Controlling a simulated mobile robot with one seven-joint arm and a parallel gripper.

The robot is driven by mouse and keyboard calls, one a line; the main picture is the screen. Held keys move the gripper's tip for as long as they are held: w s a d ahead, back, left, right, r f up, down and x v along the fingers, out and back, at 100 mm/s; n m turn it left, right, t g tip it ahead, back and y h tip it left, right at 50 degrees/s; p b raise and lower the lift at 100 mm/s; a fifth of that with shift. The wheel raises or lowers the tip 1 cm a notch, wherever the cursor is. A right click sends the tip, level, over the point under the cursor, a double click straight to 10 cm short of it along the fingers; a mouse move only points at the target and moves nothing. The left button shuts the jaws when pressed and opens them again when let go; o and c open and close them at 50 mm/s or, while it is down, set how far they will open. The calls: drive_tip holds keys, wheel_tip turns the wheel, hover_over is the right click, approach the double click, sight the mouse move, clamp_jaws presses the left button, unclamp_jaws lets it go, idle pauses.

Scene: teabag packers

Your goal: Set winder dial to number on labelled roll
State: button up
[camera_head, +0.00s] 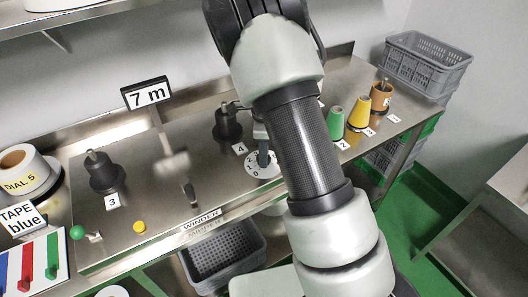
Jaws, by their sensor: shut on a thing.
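The winder dial (257,172) is a white disc with printed numbers on the steel bench, at the middle right. The digits 0, 1 and 2 show on its left part; my arm covers its right side. A dark knob (263,157) stands on the dial. My gripper (263,145) is at this knob and shut on it, mostly hidden by my forearm. The pointer's exact setting is too small to tell. The labelled roll (22,170) is white with a brown core, at the far left, with a yellow label reading "DIAL 5".
A "7 m" sign (147,94) stands at the back. Dark spindles (104,172) stand by tags 3 and 4. A lever with a green ball (78,232) and a yellow button (139,227) are at front left.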

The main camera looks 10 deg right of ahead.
drive_tip(key=shift+w, duration=0.1)
drive_tip(key=o, duration=1.1)
drive_tip(key=shift+c, duration=0.2)
wheel_tip(320, 180, up, 18)
drive_tip(key=shift+f, duration=0.25)
drive_tip(key=s+r+n+t, duration=0.2)
drive_tip(key=s+r+n, duration=0.3)
drive_tip(key=s+n, duration=0.5)
drive_tip(key=s+r+n+t, duration=0.3)
drive_tip(key=s+r+n, duration=0.2)
drive_tip(key=s+n, duration=0.6)
drive_tip(key=s, duration=0.4)
drive_tip(key=shift+s+t, duration=0.15)
drive_tip(key=shift+t, duration=0.15)
